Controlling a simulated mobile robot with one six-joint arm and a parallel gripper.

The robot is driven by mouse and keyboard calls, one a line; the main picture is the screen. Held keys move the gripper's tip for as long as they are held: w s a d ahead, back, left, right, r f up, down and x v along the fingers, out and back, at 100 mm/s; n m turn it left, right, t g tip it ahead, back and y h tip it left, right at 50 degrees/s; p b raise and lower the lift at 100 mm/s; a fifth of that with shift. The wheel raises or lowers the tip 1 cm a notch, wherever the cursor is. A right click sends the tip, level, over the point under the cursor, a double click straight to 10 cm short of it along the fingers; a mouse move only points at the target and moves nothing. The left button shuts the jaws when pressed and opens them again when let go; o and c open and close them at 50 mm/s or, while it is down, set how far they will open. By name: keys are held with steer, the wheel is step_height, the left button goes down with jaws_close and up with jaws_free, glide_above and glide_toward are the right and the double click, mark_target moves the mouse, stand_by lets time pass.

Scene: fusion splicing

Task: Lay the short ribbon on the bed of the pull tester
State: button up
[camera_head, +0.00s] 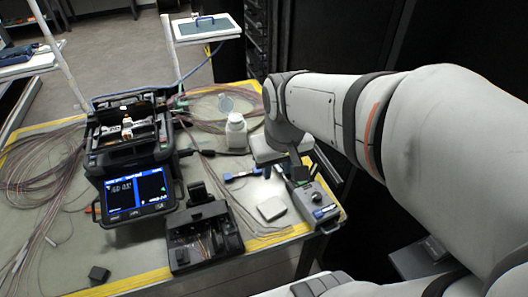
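My arm reaches in from the right, and its wrist hangs over the right part of the work table. My gripper (295,161) is small and dark below the wrist, close above a grey device with a black knob (318,198). This device may be the pull tester, but I cannot be sure. A black open device (201,238) with a raised lid stands at the table's front edge. I cannot make out the short ribbon. Whether my gripper holds anything is too small and partly hidden to tell.
A fusion splicer (134,160) with a lit screen stands left of centre on the table (128,258). A black block (98,273) sits front left.

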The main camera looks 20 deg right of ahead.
steer(key=s, duration=0.2)
steer(key=s+a, duration=0.1)
steer(key=shift+s+a+t, duration=0.2)
steer(key=shift+s+t, duration=0.1)
steer(key=shift+s, duration=0.05)
stand_by(0.9)
